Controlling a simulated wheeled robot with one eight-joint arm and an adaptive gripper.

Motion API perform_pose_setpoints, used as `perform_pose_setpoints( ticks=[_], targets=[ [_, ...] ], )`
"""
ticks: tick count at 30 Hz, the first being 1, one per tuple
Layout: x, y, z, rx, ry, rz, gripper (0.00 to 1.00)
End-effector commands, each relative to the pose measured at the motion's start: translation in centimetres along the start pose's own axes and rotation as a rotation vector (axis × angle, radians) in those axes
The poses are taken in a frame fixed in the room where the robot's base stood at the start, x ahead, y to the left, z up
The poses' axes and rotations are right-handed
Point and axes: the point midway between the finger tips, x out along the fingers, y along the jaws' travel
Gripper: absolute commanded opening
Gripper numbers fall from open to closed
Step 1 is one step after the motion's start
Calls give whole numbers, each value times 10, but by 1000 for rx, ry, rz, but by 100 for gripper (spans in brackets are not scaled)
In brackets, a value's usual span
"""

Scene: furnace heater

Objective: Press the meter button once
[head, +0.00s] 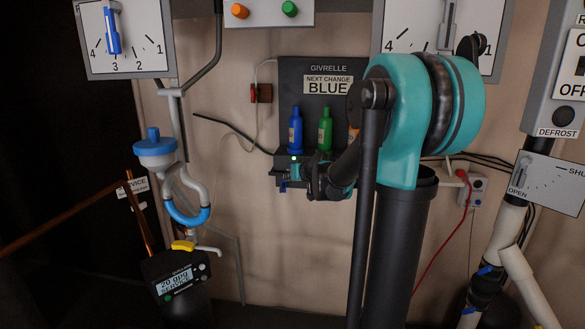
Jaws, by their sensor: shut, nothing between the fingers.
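A black device (185,285) with a lit display stands at the lower left. The display reads about "20 gpg SERVICE". Small pale round buttons (202,267) sit to the right of the display, and a small green spot (168,297) is below it. No button is clearly labelled as the meter button. My gripper (279,174) is in front of the lower edge of the dark GIVRELLE panel (330,70), pointing left. It looks shut and empty, well above and to the right of the display device. Its fingertips are small and dark here.
Blue (295,130) and green (325,130) bottles stand on the panel's shelf. A blue-capped funnel and pipe (155,150) rise above the display device. Dial boxes (125,35) hang above. Pipes, a lever plate (545,180) and a red-cabled box (478,190) are at right.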

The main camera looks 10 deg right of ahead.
Motion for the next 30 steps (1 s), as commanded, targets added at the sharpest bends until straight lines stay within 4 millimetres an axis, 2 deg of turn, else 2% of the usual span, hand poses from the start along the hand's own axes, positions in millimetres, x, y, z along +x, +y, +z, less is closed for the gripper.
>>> perform_pose_setpoints(
  ticks=[16, 22, 30],
  targets=[
    [46, 34, -34, 1, -1, 0, 0],
    [55, 40, -40, 0, -1, 1, 0],
    [56, 42, -41, 0, -1, 0, 0]
  ],
)
